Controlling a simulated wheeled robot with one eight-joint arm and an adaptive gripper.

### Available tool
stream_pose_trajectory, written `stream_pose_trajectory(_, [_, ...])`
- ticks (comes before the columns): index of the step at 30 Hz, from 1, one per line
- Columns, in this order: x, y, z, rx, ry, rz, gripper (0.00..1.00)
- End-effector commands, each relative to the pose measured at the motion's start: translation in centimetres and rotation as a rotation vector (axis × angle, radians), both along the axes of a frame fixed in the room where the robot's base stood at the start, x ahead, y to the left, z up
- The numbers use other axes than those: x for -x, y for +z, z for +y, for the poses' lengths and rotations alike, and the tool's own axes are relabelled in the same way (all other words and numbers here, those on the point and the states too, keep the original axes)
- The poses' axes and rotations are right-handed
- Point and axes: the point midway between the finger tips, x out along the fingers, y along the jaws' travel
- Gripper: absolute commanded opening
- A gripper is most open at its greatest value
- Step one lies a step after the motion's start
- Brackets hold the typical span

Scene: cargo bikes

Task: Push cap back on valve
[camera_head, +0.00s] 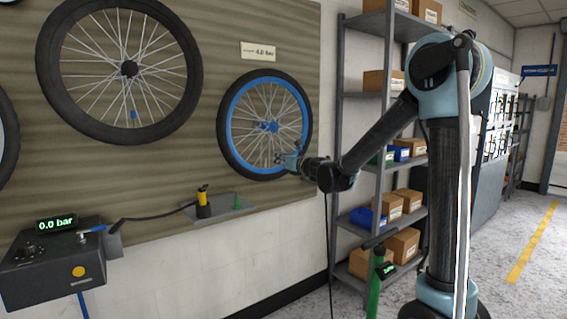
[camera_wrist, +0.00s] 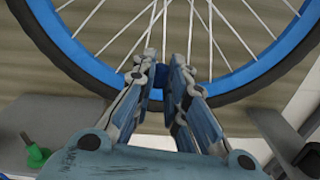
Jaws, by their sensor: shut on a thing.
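The wheel with the blue rim (camera_head: 232,108) hangs on the wall panel under a 4.0 bar label. My gripper (camera_head: 283,160) is at the lower inner side of its rim. In the wrist view, my gripper (camera_wrist: 165,68) has its fingers close together in front of the rim (camera_wrist: 92,65), among the spokes.
A larger black wheel (camera_head: 60,105) hangs to the left. Below is a small shelf (camera_head: 221,213) with a yellow-black tool (camera_head: 203,203) and a green piece (camera_head: 237,203). A box reading 0.0 bar (camera_head: 50,265) is at lower left. A rack with cartons (camera_head: 389,206) stands right.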

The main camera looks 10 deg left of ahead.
Motion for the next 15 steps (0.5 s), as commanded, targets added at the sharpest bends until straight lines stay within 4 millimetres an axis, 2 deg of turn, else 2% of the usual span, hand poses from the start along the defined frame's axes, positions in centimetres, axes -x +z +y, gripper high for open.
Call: stream_pose_trajectory(15, [-2.8, 0.0, 3.1, 0.000, -0.002, 0.000, 0.00])
